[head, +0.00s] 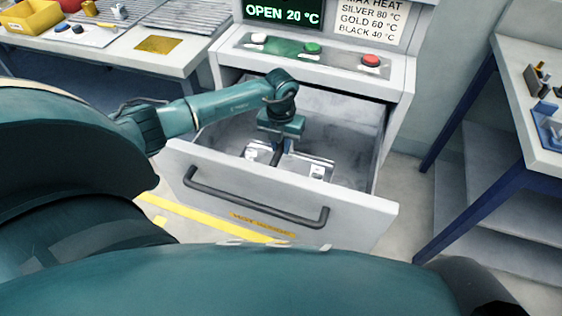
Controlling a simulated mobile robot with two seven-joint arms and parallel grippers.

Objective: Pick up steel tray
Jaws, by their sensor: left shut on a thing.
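The steel tray (322,162) is a flat, shiny metal tray inside the open drawer (280,195) of the white cabinet. My left gripper (277,158) reaches down into the drawer from above and is shut on the steel tray. The gripper's fingers and the drawer's front panel hide part of the tray. I cannot tell whether the tray is lifted off the drawer floor. My right gripper is not in view.
The drawer front has a dark handle (255,205). A bench (110,55) with a yellow bin (32,16) stands left. A blue-legged table (535,120) stands right.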

